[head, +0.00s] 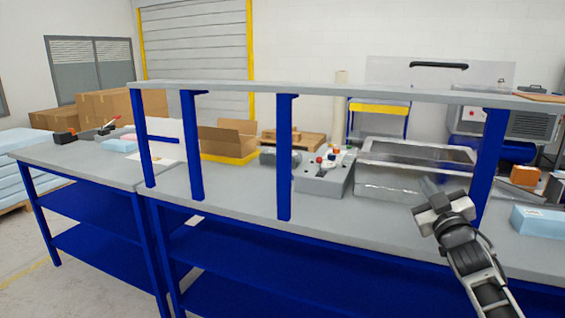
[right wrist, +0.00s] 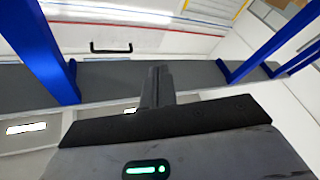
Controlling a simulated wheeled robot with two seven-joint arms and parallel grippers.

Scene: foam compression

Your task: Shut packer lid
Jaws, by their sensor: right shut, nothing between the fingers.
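The packer (head: 400,184) is an open silver metal box on the bench at the right of the head view. Its clear lid (head: 400,73) stands raised behind the grey shelf, with a black handle (head: 438,65) near its top edge. The lid's lower part is hidden by the shelf. In the right wrist view the handle (right wrist: 112,50) shows beyond the shelf. My right gripper (head: 428,186) is shut and empty, in front of the packer and apart from the handle. Its closed fingers (right wrist: 157,84) also show in the wrist view. My left gripper is out of view.
A grey overhead shelf (head: 230,90) on blue posts (head: 284,160) runs across the bench front. A grey control box with coloured buttons (head: 325,178) stands left of the packer. A light blue foam block (head: 538,220) lies to the right.

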